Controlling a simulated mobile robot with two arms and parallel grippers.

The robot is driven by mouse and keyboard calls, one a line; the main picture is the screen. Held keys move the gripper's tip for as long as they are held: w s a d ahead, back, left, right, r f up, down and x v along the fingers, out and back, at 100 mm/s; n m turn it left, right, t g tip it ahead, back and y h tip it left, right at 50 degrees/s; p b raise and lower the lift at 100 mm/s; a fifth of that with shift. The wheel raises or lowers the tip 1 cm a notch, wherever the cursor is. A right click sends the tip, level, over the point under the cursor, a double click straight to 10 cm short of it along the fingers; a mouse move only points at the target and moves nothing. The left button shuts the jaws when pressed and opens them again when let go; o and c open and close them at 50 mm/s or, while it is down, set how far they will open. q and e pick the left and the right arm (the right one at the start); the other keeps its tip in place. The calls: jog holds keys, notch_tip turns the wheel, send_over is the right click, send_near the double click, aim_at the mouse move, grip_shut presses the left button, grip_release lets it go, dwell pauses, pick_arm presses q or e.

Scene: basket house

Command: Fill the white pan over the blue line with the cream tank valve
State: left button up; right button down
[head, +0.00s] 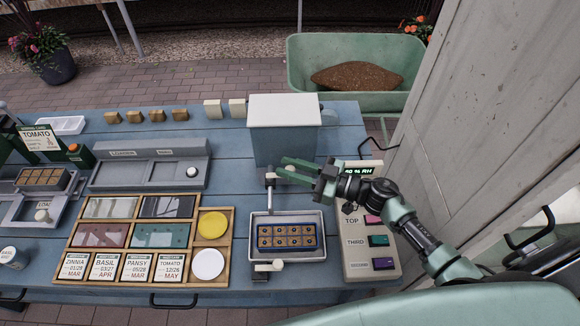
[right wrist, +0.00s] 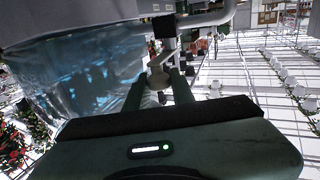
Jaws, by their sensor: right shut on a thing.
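The blue tank (head: 283,140) with a white lid stands at the back right of the table; its clear side (right wrist: 85,75) fills the upper left of the right wrist view. The cream tank valve (right wrist: 158,78) is between the fingers of my right gripper (right wrist: 155,92), which is shut on it. In the head view the right gripper (head: 283,168) reaches in from the right in front of the tank. The white pan (head: 318,222) sits below the spout, holding a blue tray of soil cells (head: 287,237). The blue line and any water level are too small to tell. My left gripper is out of view.
A second cream knob (head: 277,265) is at the pan's front. A panel with coloured buttons (head: 368,241) stands right of the pan. A wooden seed case (head: 150,240) lies left. A wooden wall (head: 470,130) is close on the right.

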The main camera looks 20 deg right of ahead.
jog(key=shift+s+a+r+m+t+h+p, duration=0.1)
jog(key=shift+s+m+t+h+p, duration=0.15)
jog(key=shift+m+t+h+p, duration=0.4)
jog(key=shift+s+a+r+m+t+h+p, duration=0.1)
jog(key=shift+s+m+t+h+p, duration=0.2)
jog(key=shift+p, duration=0.55)
jog(key=shift+s+a+f+m+t+h+p, duration=0.1)
jog(key=shift+s+a+m+t+h, duration=0.2)
jog(key=shift+m+t+h, duration=0.65)
jog(key=shift+s+a+f+m+t+h+p, duration=0.15)
jog(key=shift+s+a+m+t+h, duration=0.25)
jog(key=shift+m+h, duration=1)
jog(key=shift+s+a+m+t+h+p, duration=0.15)
jog(key=shift+m+t+h, duration=0.55)
jog(key=shift+h, duration=1.1)
jog(key=c, duration=1.2)
grip_release()
